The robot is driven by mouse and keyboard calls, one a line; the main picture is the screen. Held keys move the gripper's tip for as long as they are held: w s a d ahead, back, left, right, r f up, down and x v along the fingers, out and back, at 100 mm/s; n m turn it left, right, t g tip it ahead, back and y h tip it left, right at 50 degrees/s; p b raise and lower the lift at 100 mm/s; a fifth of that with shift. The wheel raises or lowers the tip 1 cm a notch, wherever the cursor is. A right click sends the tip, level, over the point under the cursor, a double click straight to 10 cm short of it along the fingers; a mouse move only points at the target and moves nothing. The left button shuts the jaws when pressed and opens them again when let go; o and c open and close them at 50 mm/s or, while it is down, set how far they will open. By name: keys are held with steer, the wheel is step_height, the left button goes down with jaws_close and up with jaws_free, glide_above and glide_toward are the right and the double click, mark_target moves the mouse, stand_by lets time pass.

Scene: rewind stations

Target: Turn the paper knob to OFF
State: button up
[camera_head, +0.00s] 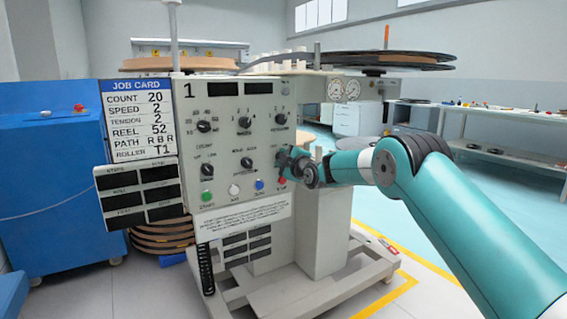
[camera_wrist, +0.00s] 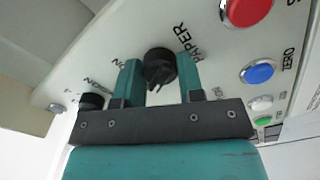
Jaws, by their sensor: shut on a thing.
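The paper knob (camera_wrist: 159,62) is a round black knob on the pale panel, with the word PAPER printed beside it in the wrist view. My gripper (camera_wrist: 158,72) has one teal finger on each side of this knob and is shut on it. In the head view my gripper (camera_head: 291,164) is at the lower right of the control panel (camera_head: 222,150) and covers the paper knob. Which setting the knob points to cannot be read.
A red button (camera_wrist: 247,10), a blue button (camera_wrist: 257,72) and a green button (camera_head: 207,196) lie near the knob. Another black knob (camera_wrist: 91,101) sits beside my gripper in the wrist view. A job card (camera_head: 138,118) hangs at the panel's left. A blue cabinet (camera_head: 50,200) stands further left.

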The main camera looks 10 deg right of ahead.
stand_by(0.3)
steer(key=o, duration=0.9)
steer(key=shift+s, duration=0.1)
steer(key=v, duration=1.7)
steer(key=shift+s+b, duration=0.1)
steer(key=shift+b, duration=0.2)
